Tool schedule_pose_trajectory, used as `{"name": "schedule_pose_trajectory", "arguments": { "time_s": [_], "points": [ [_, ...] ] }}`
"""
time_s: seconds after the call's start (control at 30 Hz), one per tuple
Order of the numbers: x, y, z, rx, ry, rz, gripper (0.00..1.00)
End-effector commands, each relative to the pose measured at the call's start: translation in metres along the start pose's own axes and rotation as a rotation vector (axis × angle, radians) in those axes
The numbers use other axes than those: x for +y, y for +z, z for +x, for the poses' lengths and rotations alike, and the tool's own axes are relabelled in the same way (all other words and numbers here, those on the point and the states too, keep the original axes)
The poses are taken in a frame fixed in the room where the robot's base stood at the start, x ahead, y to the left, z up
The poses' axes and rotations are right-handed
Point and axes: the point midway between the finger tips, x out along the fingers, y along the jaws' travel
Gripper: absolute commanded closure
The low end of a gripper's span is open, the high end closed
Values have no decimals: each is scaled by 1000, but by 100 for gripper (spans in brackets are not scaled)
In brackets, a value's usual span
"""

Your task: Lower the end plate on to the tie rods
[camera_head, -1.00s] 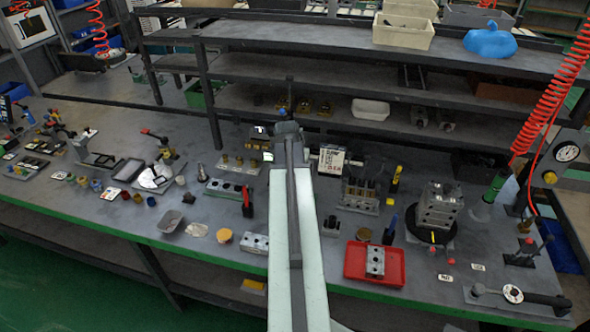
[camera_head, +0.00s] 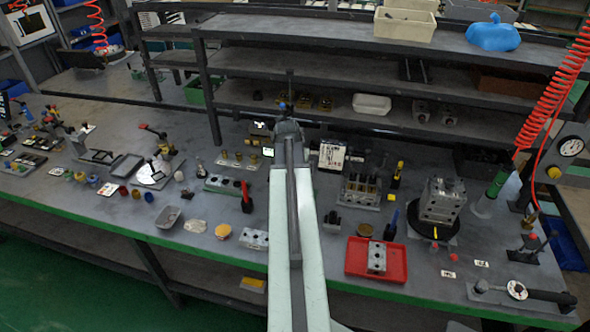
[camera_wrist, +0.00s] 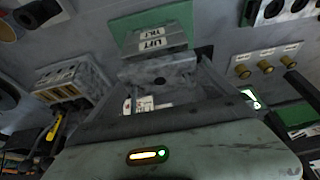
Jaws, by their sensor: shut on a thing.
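My gripper (camera_wrist: 162,82) is shut on a grey metal block (camera_wrist: 158,66) with a dark round hole, seen in the wrist view; it seems to be the end plate. Behind the block is a pale label reading LIFT (camera_wrist: 152,42) over a green surface. In the head view my arm reaches away over the bench, and it hides the fingertips and the held block. A stack of grey valve blocks (camera_head: 440,200) stands upright on a black round base at the right. I cannot clearly make out the tie rods, nor whether the held block touches anything.
A red tray (camera_head: 352,272) holds a grey block at the front. Dark shelves (camera_head: 300,94) rise behind. A red coiled hose (camera_head: 545,105) hangs at right.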

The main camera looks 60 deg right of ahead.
Motion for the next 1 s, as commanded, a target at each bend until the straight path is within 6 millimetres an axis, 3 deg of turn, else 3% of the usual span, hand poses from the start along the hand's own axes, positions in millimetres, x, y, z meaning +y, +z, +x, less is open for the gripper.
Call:
{"name": "schedule_pose_trajectory", "arguments": {
  "time_s": [0.73, 0.77, 1.0],
  "points": [
    [0, 8, 18, 0, 0, 0, 59],
    [0, 7, 17, 0, 0, 0, 0],
    [0, 7, 16, 0, 0, 0, 0]
  ]
}}
